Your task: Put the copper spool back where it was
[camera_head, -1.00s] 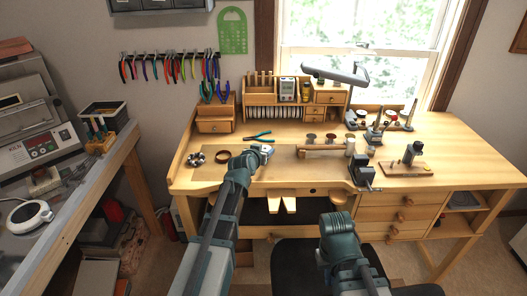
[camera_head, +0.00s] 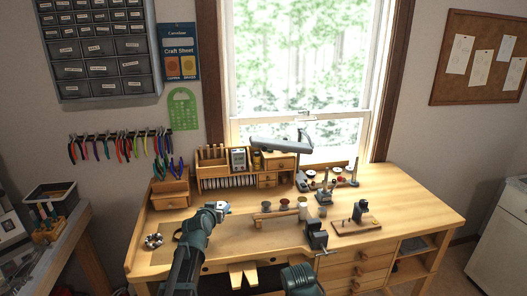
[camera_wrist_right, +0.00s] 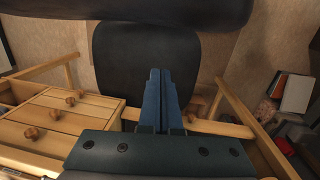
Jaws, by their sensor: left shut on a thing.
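My left gripper (camera_head: 222,207) is over the left part of the workbench, left of the small wooden spool stand (camera_head: 280,213). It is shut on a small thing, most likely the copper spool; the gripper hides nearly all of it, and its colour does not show. Several small spools (camera_head: 303,206) stand on or by the stand. My right gripper (camera_wrist_right: 160,100) shows in the right wrist view with its two blue fingers together and nothing visible between them. It points down towards the floor and a dark stool, low in front of the bench.
A bead bracelet (camera_head: 154,241) lies on the bench's left. A small vice (camera_head: 316,235) is fixed at the front edge, right of the stand. The right end of the bench top (camera_head: 415,205) is clear.

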